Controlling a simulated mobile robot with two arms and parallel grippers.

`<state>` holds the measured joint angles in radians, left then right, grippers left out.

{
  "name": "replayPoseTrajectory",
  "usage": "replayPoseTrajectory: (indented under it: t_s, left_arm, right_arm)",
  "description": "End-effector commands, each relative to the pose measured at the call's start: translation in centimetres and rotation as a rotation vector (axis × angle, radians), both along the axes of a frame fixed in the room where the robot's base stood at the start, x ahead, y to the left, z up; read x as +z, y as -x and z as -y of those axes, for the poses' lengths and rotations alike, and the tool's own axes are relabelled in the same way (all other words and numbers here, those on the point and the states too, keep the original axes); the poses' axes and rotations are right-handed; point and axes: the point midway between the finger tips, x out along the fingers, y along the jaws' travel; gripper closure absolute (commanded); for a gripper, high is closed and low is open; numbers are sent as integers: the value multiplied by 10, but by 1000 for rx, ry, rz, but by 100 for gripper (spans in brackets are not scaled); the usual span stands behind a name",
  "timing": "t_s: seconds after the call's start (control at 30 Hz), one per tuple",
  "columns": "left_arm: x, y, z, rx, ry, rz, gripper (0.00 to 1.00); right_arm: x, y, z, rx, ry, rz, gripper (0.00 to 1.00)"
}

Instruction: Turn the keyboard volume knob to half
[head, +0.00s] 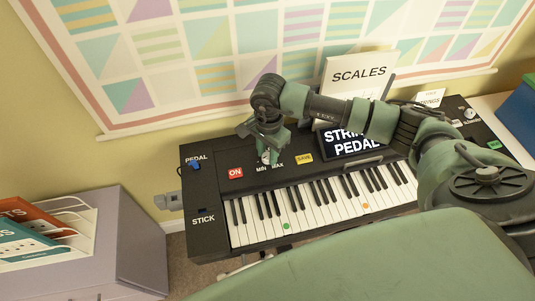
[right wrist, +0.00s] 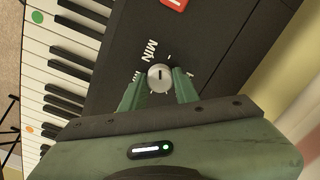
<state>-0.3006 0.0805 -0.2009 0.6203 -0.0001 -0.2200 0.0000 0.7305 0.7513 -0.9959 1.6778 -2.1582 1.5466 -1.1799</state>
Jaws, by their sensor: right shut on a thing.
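The volume knob (head: 265,158) is a small pale round knob on the black keyboard (head: 213,240), between the MIN and MAX labels. In the right wrist view the knob (right wrist: 160,78) carries a short dark pointer mark on its upper part, toward the top of the picture. The MIN label is above and left of it; the MAX label is mostly hidden by a finger. My right gripper (head: 268,148) reaches down from above and is shut on the knob, one green finger on each side in the right wrist view (right wrist: 158,88). My left gripper is not in view.
A red ON button (head: 235,173), a yellow SAVE button (head: 304,158) and a lit screen (head: 350,142) are near the knob. A SCALES sheet (head: 357,78) stands behind. A blue slider (head: 195,165) is at left. A grey cabinet (head: 130,240) stands left of the keyboard.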

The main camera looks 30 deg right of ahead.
Motion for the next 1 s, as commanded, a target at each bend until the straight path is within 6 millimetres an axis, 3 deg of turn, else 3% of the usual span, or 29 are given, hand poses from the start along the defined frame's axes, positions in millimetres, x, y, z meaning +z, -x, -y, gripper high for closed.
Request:
replayPoseTrajectory:
  t_s: [1.0]
  left_arm:
    - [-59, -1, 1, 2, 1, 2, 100]
  right_arm:
    - [-1, -1, 0, -955, 2, 4, 100]
